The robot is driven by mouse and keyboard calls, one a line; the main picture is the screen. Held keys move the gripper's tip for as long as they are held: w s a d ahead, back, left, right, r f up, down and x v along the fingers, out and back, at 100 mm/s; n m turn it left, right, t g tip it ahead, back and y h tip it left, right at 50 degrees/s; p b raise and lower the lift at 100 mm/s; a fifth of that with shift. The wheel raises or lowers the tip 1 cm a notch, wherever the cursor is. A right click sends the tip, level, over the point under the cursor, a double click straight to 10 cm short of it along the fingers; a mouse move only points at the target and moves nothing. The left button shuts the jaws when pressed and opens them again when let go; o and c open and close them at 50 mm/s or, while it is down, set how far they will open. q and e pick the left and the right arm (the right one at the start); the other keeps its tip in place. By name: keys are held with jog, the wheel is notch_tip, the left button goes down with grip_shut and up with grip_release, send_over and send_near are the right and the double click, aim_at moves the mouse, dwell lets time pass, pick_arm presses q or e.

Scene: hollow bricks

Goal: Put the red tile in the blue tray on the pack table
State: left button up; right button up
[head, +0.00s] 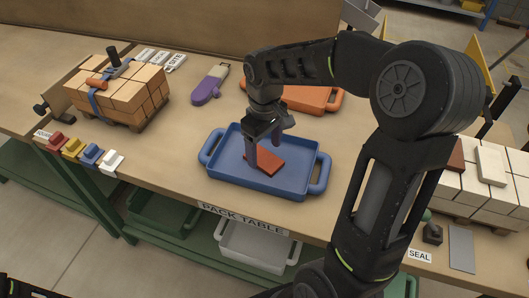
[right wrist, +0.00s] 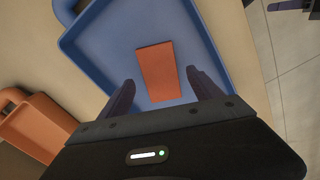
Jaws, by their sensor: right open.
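The red tile (head: 268,161) lies flat inside the blue tray (head: 222,167) on the pack table (head: 185,122). My right gripper (head: 265,140) hangs over the tray, just above the tile. In the right wrist view the tile (right wrist: 161,72) lies on the floor of the blue tray (right wrist: 97,62), beyond and partly between the two open fingers of my right gripper (right wrist: 160,92). Nothing is held between them. My left gripper is not in view.
An orange tray (head: 312,97) stands behind the blue one. A purple-handled tool (head: 208,88) lies to its left. A strapped stack of bricks (head: 120,92) and several coloured blocks (head: 73,147) are at the left. Pale bricks (head: 491,165) stand at the right.

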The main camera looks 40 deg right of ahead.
aim_at(265, 158)
notch_tip(265, 158, up, 10)
dwell(0.3)
dwell(1.5)
